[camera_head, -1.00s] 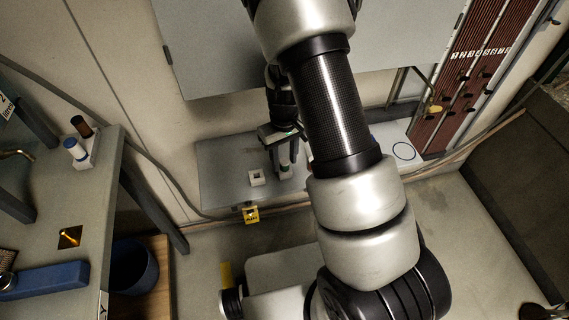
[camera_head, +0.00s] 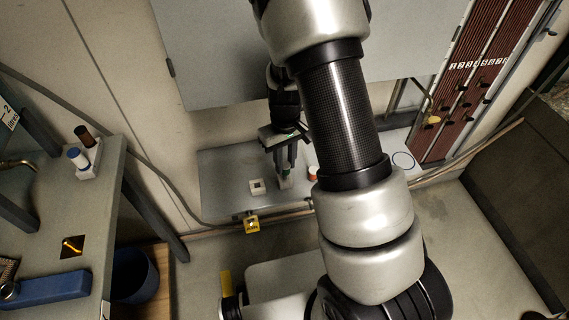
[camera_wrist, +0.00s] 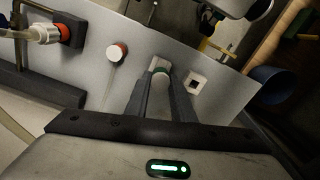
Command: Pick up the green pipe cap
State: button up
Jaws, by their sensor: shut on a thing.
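In the head view my gripper (camera_head: 285,168) points down over the grey bench, and the cap is mostly hidden by the fingers.
An empty white square socket (camera_wrist: 195,83) stands beside the cap, also in the head view (camera_head: 258,187). A grey panel (camera_head: 220,50) is behind my arm.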

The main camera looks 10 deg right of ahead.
jog(key=s+p, duration=0.8)
jog(key=s, duration=0.9)
jog(key=shift+s, duration=0.2)
jog(key=shift+f, duration=0.15)
